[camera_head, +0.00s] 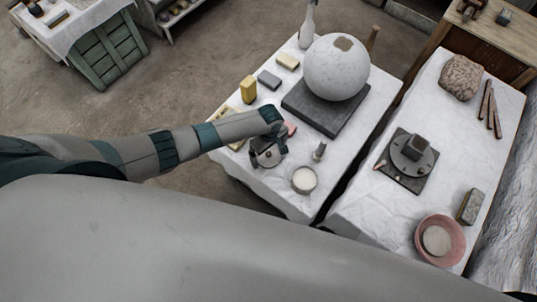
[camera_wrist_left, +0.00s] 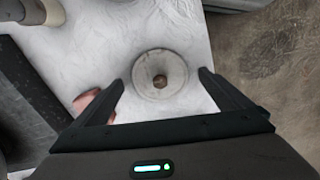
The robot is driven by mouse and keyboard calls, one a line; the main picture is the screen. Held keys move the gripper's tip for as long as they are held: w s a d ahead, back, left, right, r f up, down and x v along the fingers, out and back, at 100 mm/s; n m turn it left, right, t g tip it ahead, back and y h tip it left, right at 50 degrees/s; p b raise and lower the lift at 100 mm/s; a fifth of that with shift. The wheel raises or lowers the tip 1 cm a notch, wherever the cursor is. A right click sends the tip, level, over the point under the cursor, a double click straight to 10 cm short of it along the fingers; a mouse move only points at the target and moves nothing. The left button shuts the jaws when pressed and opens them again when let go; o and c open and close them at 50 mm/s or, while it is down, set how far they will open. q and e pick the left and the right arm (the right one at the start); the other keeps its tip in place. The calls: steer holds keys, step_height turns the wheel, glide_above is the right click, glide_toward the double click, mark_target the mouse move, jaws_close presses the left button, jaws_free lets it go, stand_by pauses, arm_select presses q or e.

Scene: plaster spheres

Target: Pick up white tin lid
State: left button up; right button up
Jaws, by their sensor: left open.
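The white tin lid (camera_wrist_left: 147,88), a pale round disc with a brown knob in its centre, lies on the white-covered table. It shows in the middle of the left wrist view, between the fingertips. In the head view the lid (camera_head: 269,158) is partly hidden under my left gripper (camera_head: 267,151). My left gripper, also in the left wrist view (camera_wrist_left: 161,79), is open and empty, with one finger on each side of the lid. I cannot tell how far the fingertips are above the table. My right gripper is not in view.
An open round tin (camera_head: 304,180) with pale contents stands right of the lid. A small pink piece (camera_wrist_left: 92,104) lies close to the left finger. A large white sphere (camera_head: 336,68) rests on a dark slab (camera_head: 318,117) behind. A yellow block (camera_head: 248,90) stands farther back.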

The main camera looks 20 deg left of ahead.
mark_target(270, 155)
arm_select(q)
steer(key=shift+f, duration=0.45)
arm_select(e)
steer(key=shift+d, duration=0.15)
arm_select(q)
steer(key=c, duration=1.2)
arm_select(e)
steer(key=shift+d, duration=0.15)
arm_select(q)
steer(key=shift+r, duration=0.15)
steer(key=shift+r, duration=0.45)
steer(key=r, duration=0.3)
steer(key=shift+s+d, duration=0.15)
steer(key=shift+d, duration=0.05)
steer(key=s+d+r, duration=0.2)
steer(key=s+d+r+b, duration=0.1)
steer(key=s+d+r, duration=0.1)
steer(key=s+d, duration=0.1)
steer(key=s+d+r, duration=0.2)
steer(key=s+d, duration=0.1)
steer(key=shift+r+b, duration=0.4)
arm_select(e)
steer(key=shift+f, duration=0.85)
